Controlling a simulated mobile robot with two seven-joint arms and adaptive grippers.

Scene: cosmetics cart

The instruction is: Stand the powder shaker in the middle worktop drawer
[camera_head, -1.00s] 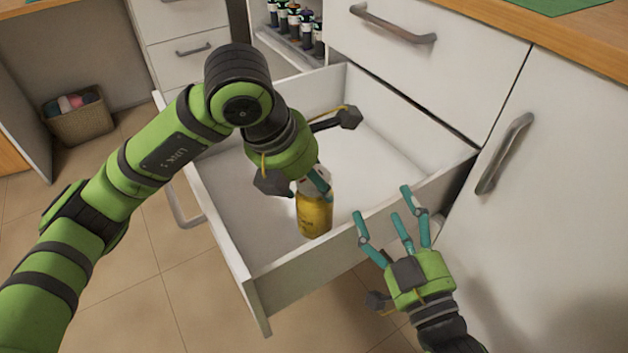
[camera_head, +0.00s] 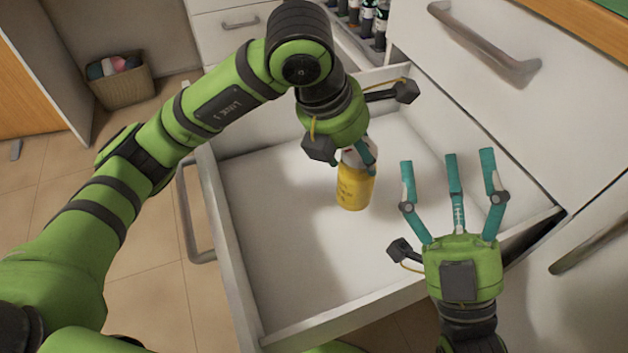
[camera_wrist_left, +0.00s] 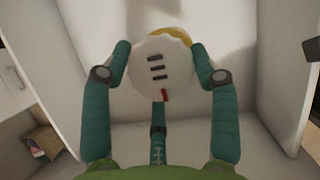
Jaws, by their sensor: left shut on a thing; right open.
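The powder shaker (camera_head: 354,188) has a yellow body and a pale cap, and appears over the inside of the open white drawer (camera_head: 232,262). My left gripper (camera_head: 362,153) is shut on the shaker's top from above. In the left wrist view the shaker's round white cap (camera_wrist_left: 158,66) with dark slots sits between the fingers (camera_wrist_left: 160,85). I cannot tell whether the shaker's base touches the drawer floor. My right gripper (camera_head: 450,175) is open and empty, fingers spread, near the drawer's right side wall.
Several dark bottles (camera_head: 368,20) stand in an open compartment behind the drawer. A closed drawer front with a handle (camera_head: 485,45) is above right. A wicker basket (camera_head: 122,82) stands on the floor at left. The rest of the drawer floor (camera_head: 275,200) is clear.

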